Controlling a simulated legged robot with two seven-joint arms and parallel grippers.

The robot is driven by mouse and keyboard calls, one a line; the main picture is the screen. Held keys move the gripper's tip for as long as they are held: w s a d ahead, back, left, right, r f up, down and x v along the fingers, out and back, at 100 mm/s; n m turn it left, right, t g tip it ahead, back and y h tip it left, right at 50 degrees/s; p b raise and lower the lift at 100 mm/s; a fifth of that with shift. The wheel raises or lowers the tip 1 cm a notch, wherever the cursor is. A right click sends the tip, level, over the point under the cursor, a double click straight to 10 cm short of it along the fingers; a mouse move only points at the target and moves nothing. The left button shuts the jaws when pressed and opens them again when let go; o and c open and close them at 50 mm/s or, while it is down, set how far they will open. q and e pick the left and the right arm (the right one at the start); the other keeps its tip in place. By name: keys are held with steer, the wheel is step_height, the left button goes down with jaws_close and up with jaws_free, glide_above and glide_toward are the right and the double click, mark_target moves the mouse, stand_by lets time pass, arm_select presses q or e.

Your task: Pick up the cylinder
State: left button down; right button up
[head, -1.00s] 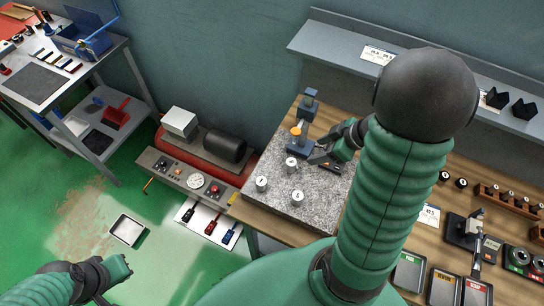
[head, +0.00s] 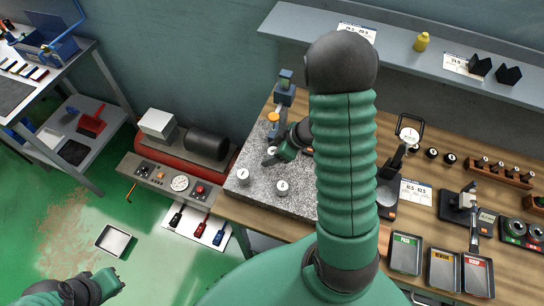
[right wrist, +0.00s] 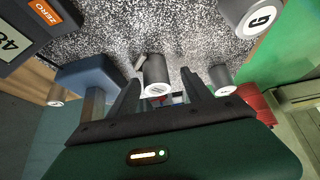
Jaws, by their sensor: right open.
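Three small silvery cylinders with white marked tops stand on the speckled granite plate (head: 246,191). Two show clearly in the head view, the left one (head: 243,175) and the front one (head: 282,187). The third cylinder (head: 272,151) is partly covered by my right gripper (head: 269,158). In the right wrist view, my right gripper (right wrist: 161,92) is open, with one cylinder (right wrist: 156,75) between or just beyond its fingers; contact cannot be told. Other cylinders show at right (right wrist: 222,79) and upper right (right wrist: 254,15). My left gripper (head: 108,280) is low at left, its jaws unclear.
A gauge stand (head: 283,90) with an orange knob is close behind my right gripper. Green, yellow and red labelled trays (head: 405,253) lie at right. A shelf (head: 395,50) runs along the wall. The plate's front-left is open.

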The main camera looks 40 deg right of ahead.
steer(key=shift+w+d+f, duration=0.1)
steer(key=shift+d+f, duration=0.1)
steer(key=shift+d, duration=0.35)
steer(key=shift+c, duration=1)
steer(key=shift+a+r, duration=0.2)
steer(key=shift+a, duration=0.3)
steer(key=c, duration=1)
jaws_close()
